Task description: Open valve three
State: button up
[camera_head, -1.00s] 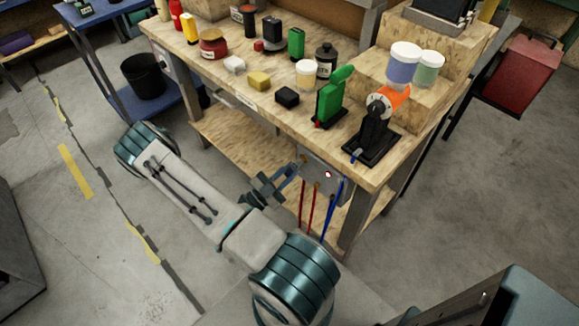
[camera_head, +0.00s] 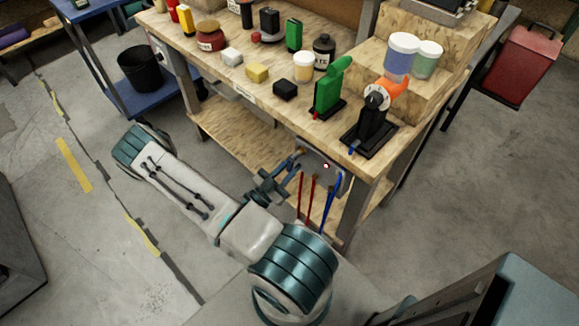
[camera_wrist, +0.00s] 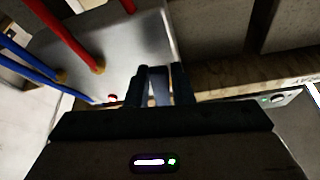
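A grey metal panel (camera_head: 328,176) with a small red light hangs under the right end of the workbench. Red and blue pipes run down from it. My gripper (camera_head: 292,162) is at the panel's left side, with its fingers pointing at it. In the wrist view, two dark fingers (camera_wrist: 163,85) stand a little apart, with a bluish-grey piece (camera_wrist: 160,92) between them. I cannot tell whether this is a valve handle or whether the fingers touch it. The panel (camera_wrist: 125,50) fills the upper left there. No valve number is readable.
The workbench top (camera_head: 225,85) above my gripper bears several bottles, blocks and a green tool (camera_head: 327,88). A lower wooden shelf (camera_head: 235,128) and the bench's front right leg (camera_head: 352,215) are close by. Open floor (camera_head: 480,190) lies to the right.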

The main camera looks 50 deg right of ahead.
jog(key=shift+o, duration=1.2)
jog(key=b+v, duration=0.2)
jog(key=v, duration=1.2)
jog(key=shift+r, duration=0.1)
